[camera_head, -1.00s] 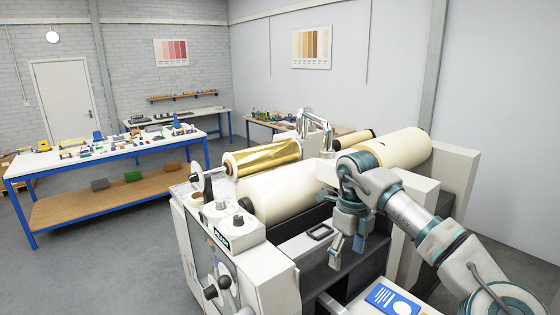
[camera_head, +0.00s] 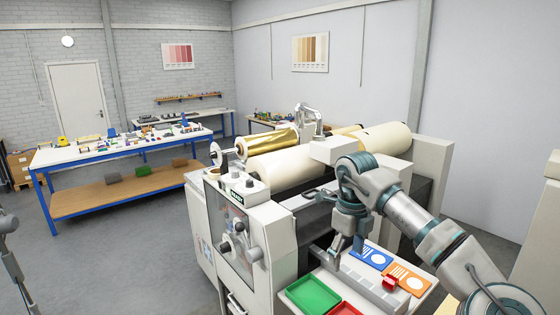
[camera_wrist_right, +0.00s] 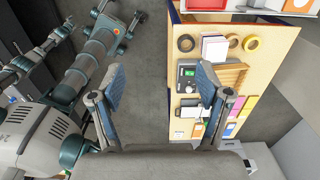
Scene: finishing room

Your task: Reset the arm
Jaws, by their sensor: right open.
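My right arm comes in from the lower right in the head view. Its right gripper (camera_head: 346,245) hangs fingers down in front of the machine's rollers, above the near side of the machine. In the right wrist view the right gripper (camera_wrist_right: 160,105) has its two blue-padded fingers wide apart with nothing between them. Below them are grey floor and the edge of a wooden board (camera_wrist_right: 217,70) carrying tape rolls, a small control box and coloured cards. A strip of my left arm (camera_head: 12,262) shows at the left edge of the head view; its gripper is not seen there.
The machine (camera_head: 262,240) has cream rollers (camera_head: 290,168) and a gold foil roll (camera_head: 268,141). A green tray (camera_head: 313,294), a red tray (camera_head: 344,309), a blue card (camera_head: 371,256) and an orange card (camera_head: 408,279) lie nearby. A blue-framed workbench (camera_head: 120,148) stands left, with open floor between.

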